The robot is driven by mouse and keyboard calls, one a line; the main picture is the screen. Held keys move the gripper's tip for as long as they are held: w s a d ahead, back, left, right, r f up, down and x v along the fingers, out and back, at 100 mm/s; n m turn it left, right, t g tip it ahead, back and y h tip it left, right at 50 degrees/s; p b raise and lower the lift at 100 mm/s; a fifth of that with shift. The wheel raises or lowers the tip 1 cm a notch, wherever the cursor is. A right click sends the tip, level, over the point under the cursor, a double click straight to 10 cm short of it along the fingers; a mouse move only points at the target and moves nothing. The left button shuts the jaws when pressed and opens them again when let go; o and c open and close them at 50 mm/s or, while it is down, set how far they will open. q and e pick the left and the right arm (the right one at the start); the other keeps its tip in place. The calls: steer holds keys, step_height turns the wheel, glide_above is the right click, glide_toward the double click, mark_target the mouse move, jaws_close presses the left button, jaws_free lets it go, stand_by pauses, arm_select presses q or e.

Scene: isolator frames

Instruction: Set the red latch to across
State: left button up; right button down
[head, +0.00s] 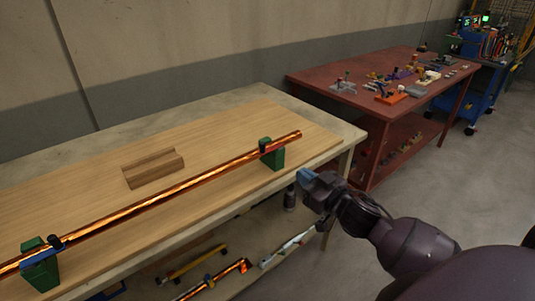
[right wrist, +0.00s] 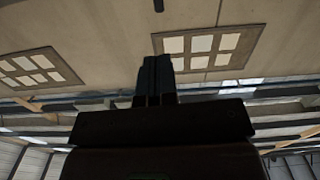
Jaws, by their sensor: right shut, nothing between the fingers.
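A long copper-coloured bar (head: 170,194) lies across two green blocks on the wooden board. The left green block (head: 42,272) carries a blue latch piece (head: 42,256) with a black knob, lying along or over the bar. The right green block (head: 273,158) has a dark knob (head: 264,144) beside the bar. I cannot make out a clearly red latch on either block. My right gripper (head: 306,177) is shut and empty, off the table's right edge, apart from the right block. In the right wrist view its dark fingers (right wrist: 155,78) are together. My left gripper is out of view.
A brown grooved wooden block (head: 153,168) sits behind the bar. Bars and tools lie on the shelf below the table. A red table (head: 400,66) with several small parts stands at the back right. The floor between is free.

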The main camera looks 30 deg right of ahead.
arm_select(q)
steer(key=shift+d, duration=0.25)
arm_select(e)
steer(key=shift+d+m, duration=0.1)
steer(key=shift+m, duration=0.3)
steer(key=shift+w, duration=0.15)
glide_toward(264, 147)
steer(key=w, duration=0.7)
steer(key=shift+w, duration=0.1)
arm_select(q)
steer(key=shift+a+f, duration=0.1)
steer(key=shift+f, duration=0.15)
arm_select(e)
steer(key=shift+w, duration=0.2)
steer(key=shift+a, duration=0.3)
